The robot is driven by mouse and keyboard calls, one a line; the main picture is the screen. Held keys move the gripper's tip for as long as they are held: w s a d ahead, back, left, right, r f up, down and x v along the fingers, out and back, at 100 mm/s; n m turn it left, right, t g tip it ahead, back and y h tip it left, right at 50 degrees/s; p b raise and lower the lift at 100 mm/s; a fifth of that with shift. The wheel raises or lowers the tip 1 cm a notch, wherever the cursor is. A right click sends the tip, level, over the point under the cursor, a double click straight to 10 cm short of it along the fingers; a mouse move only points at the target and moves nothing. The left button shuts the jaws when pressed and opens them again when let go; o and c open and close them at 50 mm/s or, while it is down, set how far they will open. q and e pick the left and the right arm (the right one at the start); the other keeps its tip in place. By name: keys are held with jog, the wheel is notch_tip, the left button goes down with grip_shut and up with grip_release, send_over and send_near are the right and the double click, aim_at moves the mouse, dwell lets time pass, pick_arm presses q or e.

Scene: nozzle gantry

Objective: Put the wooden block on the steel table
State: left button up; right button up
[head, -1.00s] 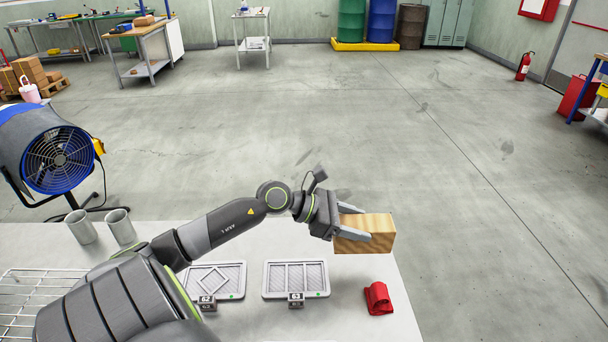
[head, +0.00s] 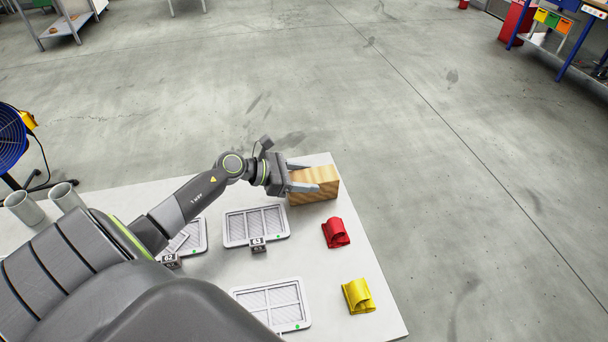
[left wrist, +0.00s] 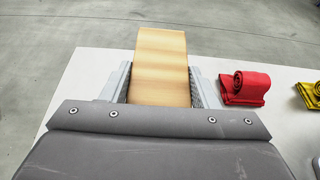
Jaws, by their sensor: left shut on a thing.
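The wooden block (head: 318,182) is light brown with visible grain. My left gripper (head: 302,177) is shut on it, one finger on each side, at the far right corner of a pale table (head: 330,275). The left wrist view shows the block (left wrist: 160,65) between the fingers of the left gripper (left wrist: 159,82), sticking out past them. I cannot tell whether the block touches the tabletop or hangs just above it. I cannot tell whether this pale table is the steel one. My right gripper is not in view.
A red rolled cloth (head: 336,233) and a yellow one (head: 358,296) lie near the table's right edge. Framed filter panels (head: 256,225) and two grey cylinders (head: 24,208) are on the table. A blue fan (head: 10,138) stands left. The floor beyond is open.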

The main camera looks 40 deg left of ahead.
pick_arm(q)
jog(key=shift+r, duration=0.1)
jog(key=o, duration=1.2)
jog(key=shift+s, duration=0.1)
jog(key=shift+s+a, duration=0.25)
jog(key=shift+a, duration=0.05)
jog(key=shift+r+b+v, duration=0.2)
jog(key=shift+b+v, duration=1.15)
jog(key=shift+v, duration=4.2)
